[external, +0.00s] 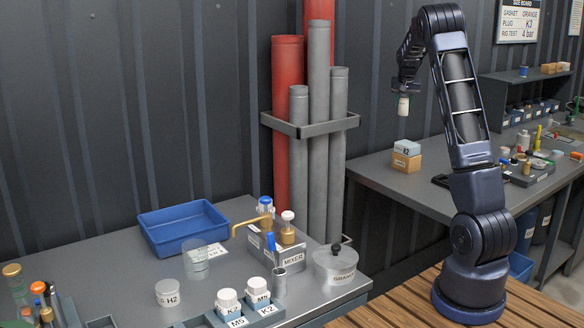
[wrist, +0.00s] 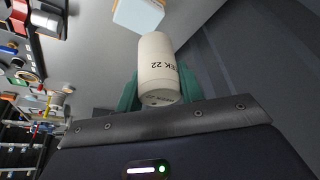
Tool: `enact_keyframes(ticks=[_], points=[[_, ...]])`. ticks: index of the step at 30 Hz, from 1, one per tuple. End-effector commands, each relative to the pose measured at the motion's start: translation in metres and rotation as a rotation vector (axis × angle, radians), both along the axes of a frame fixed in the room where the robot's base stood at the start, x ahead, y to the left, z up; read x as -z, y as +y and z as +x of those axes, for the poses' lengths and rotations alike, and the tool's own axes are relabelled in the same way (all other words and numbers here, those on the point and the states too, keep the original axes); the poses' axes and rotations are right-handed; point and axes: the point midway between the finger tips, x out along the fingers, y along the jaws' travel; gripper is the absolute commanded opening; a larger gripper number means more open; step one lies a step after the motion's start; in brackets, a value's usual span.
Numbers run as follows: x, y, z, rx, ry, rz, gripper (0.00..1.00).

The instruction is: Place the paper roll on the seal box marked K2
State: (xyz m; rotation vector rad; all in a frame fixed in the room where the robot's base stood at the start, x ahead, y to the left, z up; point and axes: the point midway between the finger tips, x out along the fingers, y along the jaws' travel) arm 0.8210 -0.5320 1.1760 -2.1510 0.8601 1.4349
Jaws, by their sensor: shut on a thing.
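My gripper (external: 404,92) is shut on the paper roll (external: 403,106), a small off-white cylinder that hangs upright below the fingers. The seal box marked K2 (external: 406,148) is pale blue and rests on a tan box (external: 406,162) on the grey right-hand table. The roll is above the K2 box and apart from it. In the wrist view a pale blue box top (wrist: 138,14) shows just beyond the roll.
The right table (external: 440,200) holds small bottles and tools (external: 530,160) farther right, below a shelf (external: 520,80). Tall red and grey pipes (external: 318,130) stand left of that table. The left table carries a blue tray (external: 183,226), a mixer (external: 280,250) and jars.

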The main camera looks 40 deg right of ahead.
Motion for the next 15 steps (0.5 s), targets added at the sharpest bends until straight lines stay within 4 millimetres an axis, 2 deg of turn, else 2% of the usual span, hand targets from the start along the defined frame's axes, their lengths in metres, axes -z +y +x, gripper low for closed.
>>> enact_keyframes(ticks=[1, 3, 6, 9, 12, 15], points=[[-0.017, -0.011, 0.001, 0.007, -0.003, -0.003, 0.14], [-0.035, -0.022, 0.000, 0.012, -0.003, -0.003, 0.14], [-0.056, -0.033, -0.001, 0.019, -0.001, -0.002, 0.14], [-0.068, -0.040, -0.002, 0.023, 0.000, 0.000, 0.14], [-0.070, -0.042, -0.003, 0.024, 0.001, 0.000, 0.14], [-0.057, -0.043, -0.003, 0.024, 0.003, 0.002, 0.14]])
